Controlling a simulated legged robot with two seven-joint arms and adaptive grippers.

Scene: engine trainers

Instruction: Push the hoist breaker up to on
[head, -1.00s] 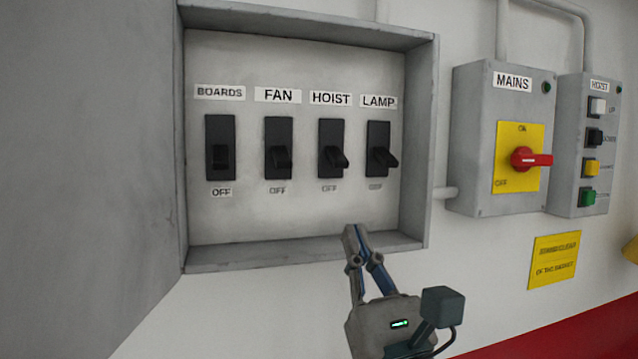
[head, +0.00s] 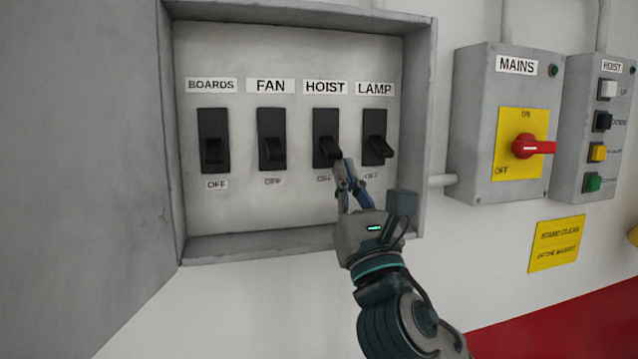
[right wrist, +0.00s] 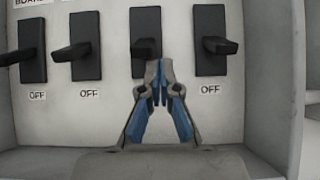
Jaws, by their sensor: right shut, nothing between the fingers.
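The hoist breaker (head: 326,132) is a black switch under the HOIST label, third from the left in the grey wall box. Its lever tilts down, toward the OFF mark, which my gripper partly covers. My right gripper (head: 345,164) is shut and empty, with its fingertips just below and in front of that lever. In the right wrist view the shut fingertips (right wrist: 160,66) overlap the lower part of the hoist breaker (right wrist: 146,24). I cannot tell whether they touch the lever. My left gripper is not in view.
The boards breaker (head: 213,140), fan breaker (head: 271,138) and lamp breaker (head: 375,135) stand in the same row, levers down. The MAINS box (head: 482,130) and hoist push-button box (head: 572,150) are to the right.

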